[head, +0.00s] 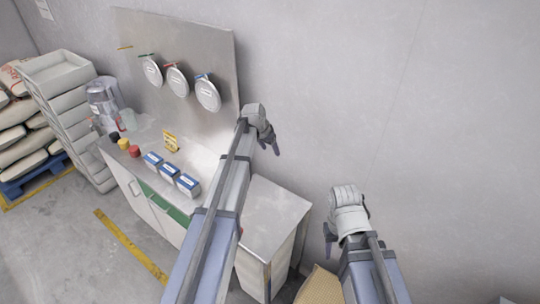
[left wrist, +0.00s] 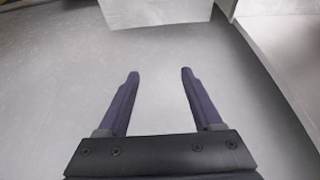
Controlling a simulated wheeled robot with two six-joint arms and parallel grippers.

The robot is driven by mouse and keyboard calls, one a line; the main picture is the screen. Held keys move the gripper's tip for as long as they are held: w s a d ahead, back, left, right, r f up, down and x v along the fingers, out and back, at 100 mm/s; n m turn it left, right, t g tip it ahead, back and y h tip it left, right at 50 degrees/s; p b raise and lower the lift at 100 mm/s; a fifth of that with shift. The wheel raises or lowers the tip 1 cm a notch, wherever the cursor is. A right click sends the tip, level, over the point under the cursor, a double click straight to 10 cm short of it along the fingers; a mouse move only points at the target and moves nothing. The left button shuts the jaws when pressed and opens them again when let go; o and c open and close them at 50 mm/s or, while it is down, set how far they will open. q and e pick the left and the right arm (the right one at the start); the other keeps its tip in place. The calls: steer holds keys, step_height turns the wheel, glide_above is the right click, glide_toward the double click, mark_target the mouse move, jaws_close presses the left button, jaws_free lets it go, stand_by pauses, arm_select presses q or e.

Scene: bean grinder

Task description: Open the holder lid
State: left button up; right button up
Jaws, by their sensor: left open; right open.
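Several round silver lids (head: 177,82) hang on the upright metal panel (head: 215,45) behind the counter, with small coloured pieces at their tops. I cannot tell which part is the holder lid. A grey machine with a clear top (head: 103,95), perhaps the grinder, stands at the counter's far left end. My left gripper (head: 270,146) is right of the panel, apart from the lids, above the counter's right end. In the left wrist view its two fingers (left wrist: 160,73) are spread with nothing between them. My right gripper (head: 329,240) is lower right, beyond the counter, and looks empty.
The metal counter (head: 268,215) holds several blue-and-white boxes (head: 165,173), a yellow sign (head: 171,142) and small coloured jars (head: 123,144). Stacked white crates (head: 60,85) and sacks (head: 20,140) stand at far left. A cardboard box (head: 318,288) is at the bottom.

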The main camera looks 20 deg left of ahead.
arm_select(q)
steer(key=shift+f, duration=0.25)
steer(key=shift+w, duration=0.1)
jaws_close()
stand_by(0.3)
stand_by(0.9)
jaws_free()
stand_by(0.4)
steer(key=shift+r, duration=0.15)
steer(key=d+p+v, duration=0.1)
steer(key=p+v, duration=0.6)
steer(key=shift+a+r, duration=0.25)
steer(key=shift+a, duration=0.2)
